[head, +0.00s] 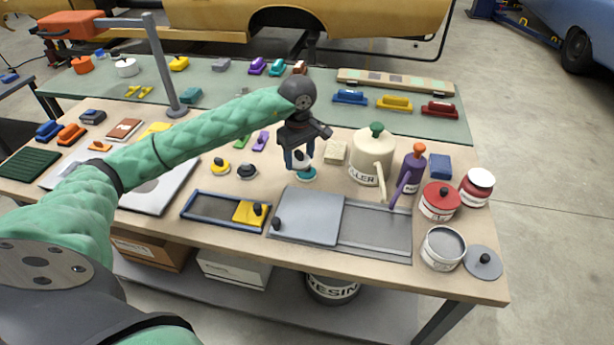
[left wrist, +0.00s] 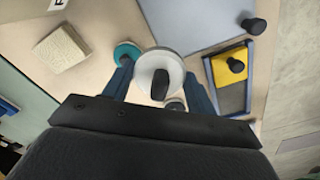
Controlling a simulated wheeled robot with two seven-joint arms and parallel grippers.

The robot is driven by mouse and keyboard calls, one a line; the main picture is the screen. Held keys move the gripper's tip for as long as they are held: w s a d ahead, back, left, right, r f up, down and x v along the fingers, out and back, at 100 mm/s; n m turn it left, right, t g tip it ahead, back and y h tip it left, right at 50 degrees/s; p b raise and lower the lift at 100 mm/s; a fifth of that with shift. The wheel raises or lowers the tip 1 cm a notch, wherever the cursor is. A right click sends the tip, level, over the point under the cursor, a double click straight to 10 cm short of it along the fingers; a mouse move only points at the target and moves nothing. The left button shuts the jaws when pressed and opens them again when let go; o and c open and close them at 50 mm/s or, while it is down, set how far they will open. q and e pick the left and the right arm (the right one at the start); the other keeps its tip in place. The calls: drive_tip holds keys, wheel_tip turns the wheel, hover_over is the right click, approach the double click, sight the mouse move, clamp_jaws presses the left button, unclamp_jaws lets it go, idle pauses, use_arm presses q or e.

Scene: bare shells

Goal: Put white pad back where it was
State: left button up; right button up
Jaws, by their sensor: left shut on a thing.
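My left gripper (head: 302,163) is shut on the white pad (head: 303,155), a round disc with a black knob. In the left wrist view the white pad (left wrist: 145,68) sits between the two blue fingers, knob towards the camera. A round teal pad (head: 306,175) is on the table just below and beside it; it also shows by one finger in the left wrist view (left wrist: 126,49). I cannot tell the exact gap between white pad and table. A yellow pad (head: 219,167) and a dark pad (head: 247,171) lie to the left. My right gripper is not in view.
A beige block (head: 335,152), a cream filler can (head: 368,163) and a purple bottle (head: 410,172) stand to the right. In front are a blue-rimmed tray (head: 205,207) with a yellow piece and a grey tray (head: 375,235) partly covered by a grey plate (head: 308,215).

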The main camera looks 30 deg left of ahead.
use_arm(q)
drive_tip(key=shift+d+n, duration=0.3)
drive_tip(key=shift+n, duration=0.1)
drive_tip(key=shift+a+f+n, duration=0.1)
drive_tip(key=shift+a+n, duration=0.4)
drive_tip(key=shift+n, duration=0.3)
drive_tip(key=shift+w+n, duration=0.1)
drive_tip(key=shift+n, duration=0.2)
drive_tip(key=p, duration=0.6)
hover_over(278, 172)
wheel_tip(278, 172, down, 7)
drive_tip(key=shift+w+r, duration=0.1)
drive_tip(key=shift+r, duration=0.05)
drive_tip(key=shift+f, duration=0.35)
wheel_tip(278, 172, down, 3)
drive_tip(key=shift+r+p, duration=0.1)
drive_tip(key=shift+p, duration=1.1)
drive_tip(key=shift+f, duration=0.35)
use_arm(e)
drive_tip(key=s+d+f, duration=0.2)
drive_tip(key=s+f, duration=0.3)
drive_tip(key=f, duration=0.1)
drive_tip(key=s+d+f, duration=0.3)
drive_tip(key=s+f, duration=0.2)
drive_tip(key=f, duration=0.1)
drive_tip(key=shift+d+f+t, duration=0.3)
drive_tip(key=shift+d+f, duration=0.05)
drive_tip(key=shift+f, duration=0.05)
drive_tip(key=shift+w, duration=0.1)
